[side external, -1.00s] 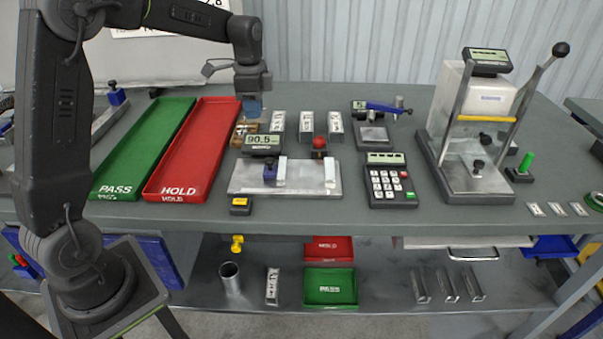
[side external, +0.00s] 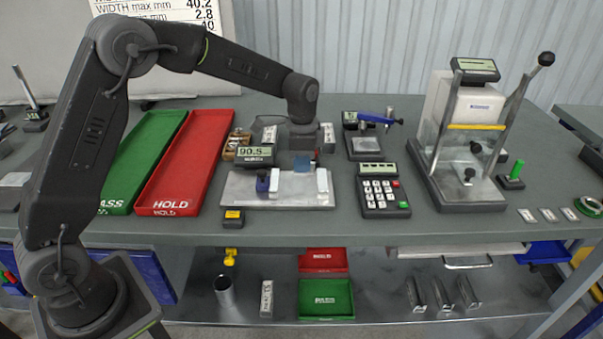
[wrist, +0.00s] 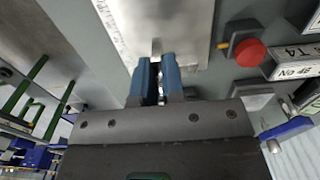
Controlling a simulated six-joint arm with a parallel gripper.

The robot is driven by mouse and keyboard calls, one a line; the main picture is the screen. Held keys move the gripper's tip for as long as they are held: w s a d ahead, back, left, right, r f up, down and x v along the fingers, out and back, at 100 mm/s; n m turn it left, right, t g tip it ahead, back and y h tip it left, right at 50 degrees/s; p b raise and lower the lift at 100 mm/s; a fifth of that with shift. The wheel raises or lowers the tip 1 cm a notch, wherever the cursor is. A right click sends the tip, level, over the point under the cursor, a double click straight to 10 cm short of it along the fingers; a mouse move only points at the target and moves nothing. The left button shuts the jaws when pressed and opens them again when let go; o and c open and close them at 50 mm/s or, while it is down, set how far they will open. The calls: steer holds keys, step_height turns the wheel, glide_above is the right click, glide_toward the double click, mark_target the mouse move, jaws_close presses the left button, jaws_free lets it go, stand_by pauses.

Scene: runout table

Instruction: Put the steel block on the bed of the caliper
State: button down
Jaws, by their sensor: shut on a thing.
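The caliper has a flat pale metal bed (side external: 240,190), a display reading 90.5, a blue slider (side external: 263,185) and white jaws, one of them at the right (side external: 323,182). My gripper (side external: 303,163) points down over the bed, between the jaws in the picture. Its blue fingers are shut on the steel block, of which only a small grey end (wrist: 156,46) shows between the fingertips in the wrist view. The fingers hide the rest. The bed also shows in the wrist view (wrist: 190,22) beyond the fingertips. I cannot tell whether the block touches the bed.
The red HOLD tray (side external: 188,160) and green PASS tray (side external: 148,155) lie left. A wooden tray (side external: 236,143) and label blocks stand behind the caliper. A red knob (wrist: 250,52) is close beside the bed. A keypad (side external: 383,190) and a lever press (side external: 465,150) stand right.

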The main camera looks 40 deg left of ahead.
steer(key=shift+f, duration=1.75)
steer(key=shift+f, duration=0.1)
steer(key=c, duration=1.2)
jaws_free()
